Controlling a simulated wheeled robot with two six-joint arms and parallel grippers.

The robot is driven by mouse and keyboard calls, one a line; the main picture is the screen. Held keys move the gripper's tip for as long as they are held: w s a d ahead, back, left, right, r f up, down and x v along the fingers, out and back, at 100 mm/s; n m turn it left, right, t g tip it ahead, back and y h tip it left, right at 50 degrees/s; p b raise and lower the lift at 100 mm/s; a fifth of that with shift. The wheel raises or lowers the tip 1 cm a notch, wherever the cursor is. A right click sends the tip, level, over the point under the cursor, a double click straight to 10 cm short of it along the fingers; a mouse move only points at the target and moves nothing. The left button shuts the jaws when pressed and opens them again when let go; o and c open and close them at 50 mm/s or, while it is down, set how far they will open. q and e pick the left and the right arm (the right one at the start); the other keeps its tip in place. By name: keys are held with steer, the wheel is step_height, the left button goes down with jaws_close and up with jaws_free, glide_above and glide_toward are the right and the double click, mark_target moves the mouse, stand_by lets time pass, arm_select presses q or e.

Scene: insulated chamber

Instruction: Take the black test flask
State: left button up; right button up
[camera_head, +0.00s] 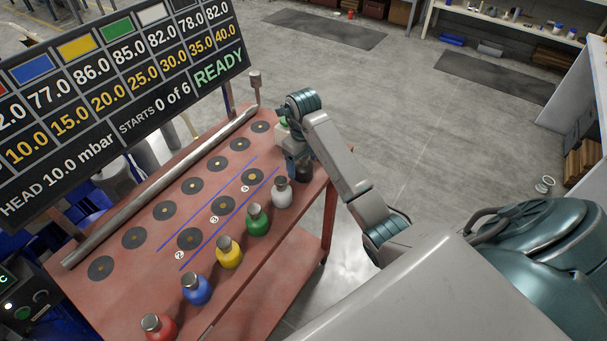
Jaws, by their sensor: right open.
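The black test flask (305,173) stands at the far right end of a row of coloured flasks along the table's near edge. It is partly hidden behind my right gripper. My right gripper (297,164) points down at the flask and is open. I cannot tell whether its fingers are around the flask or just beside it. My left gripper is out of view.
White (282,194), green (258,222), yellow (229,254), blue (197,290) and red (158,328) flasks stand in line on the red table (130,290). Round dark pads lie behind them. A tilted display board (120,90) reads READY.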

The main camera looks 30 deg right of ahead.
step_height(320, 180, down, 3)
steer(key=shift+d+r+b, duration=0.1)
steer(key=shift+b, duration=0.4)
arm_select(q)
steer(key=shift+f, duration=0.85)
arm_select(e)
steer(key=shift+r, duration=0.1)
steer(key=shift+c, duration=0.2)
steer(key=c, duration=1.1)
steer(key=shift+r, duration=0.1)
